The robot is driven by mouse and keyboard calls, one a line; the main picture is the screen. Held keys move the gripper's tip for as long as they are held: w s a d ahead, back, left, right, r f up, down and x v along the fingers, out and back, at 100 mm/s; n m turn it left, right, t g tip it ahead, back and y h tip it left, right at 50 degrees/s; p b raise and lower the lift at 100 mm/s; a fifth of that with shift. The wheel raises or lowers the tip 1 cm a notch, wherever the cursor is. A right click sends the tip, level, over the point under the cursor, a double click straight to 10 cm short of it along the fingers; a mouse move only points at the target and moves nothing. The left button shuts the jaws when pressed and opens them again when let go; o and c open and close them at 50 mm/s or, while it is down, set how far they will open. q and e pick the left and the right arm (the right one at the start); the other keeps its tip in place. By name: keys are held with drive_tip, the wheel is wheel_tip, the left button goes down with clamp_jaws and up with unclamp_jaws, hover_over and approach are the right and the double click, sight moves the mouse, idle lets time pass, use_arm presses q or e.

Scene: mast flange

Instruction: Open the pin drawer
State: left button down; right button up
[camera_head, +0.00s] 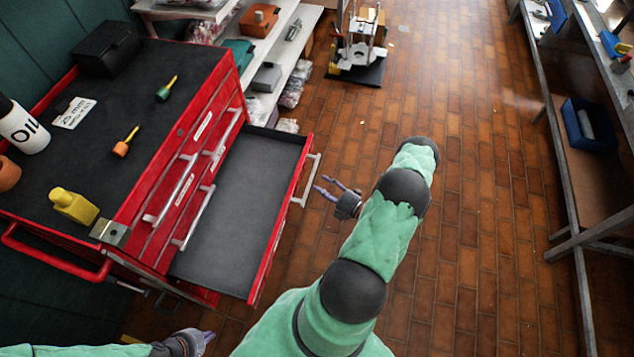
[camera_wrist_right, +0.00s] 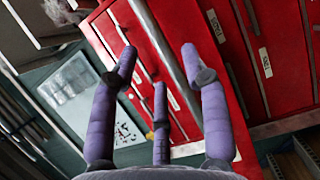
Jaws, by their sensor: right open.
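The red tool cabinet (camera_head: 150,190) stands at the left. One wide drawer (camera_head: 235,190) is pulled out, with a bare grey floor and a silver bar handle (camera_head: 306,182) on its front. Other drawers with handles and white labels are shut; I cannot read which is the pin drawer. My right gripper (camera_head: 325,187) is open and empty just right of the pulled-out drawer's handle, apparently not touching it. In the right wrist view its purple fingers (camera_wrist_right: 158,62) are spread, with a silver bar handle (camera_wrist_right: 170,55) behind them. My left gripper (camera_head: 203,340) is low at the left; its jaw state is unclear.
On the cabinet top lie a black box (camera_head: 106,45), an oil bottle (camera_head: 22,127), a yellow bottle (camera_head: 73,206), two screwdrivers and a "25 mm" card (camera_head: 74,112). A shelf stands behind, a bench (camera_head: 577,190) at the right. The brick floor between is mostly clear.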

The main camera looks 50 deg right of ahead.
drive_tip(key=s, duration=0.8)
drive_tip(key=shift+s, duration=0.15)
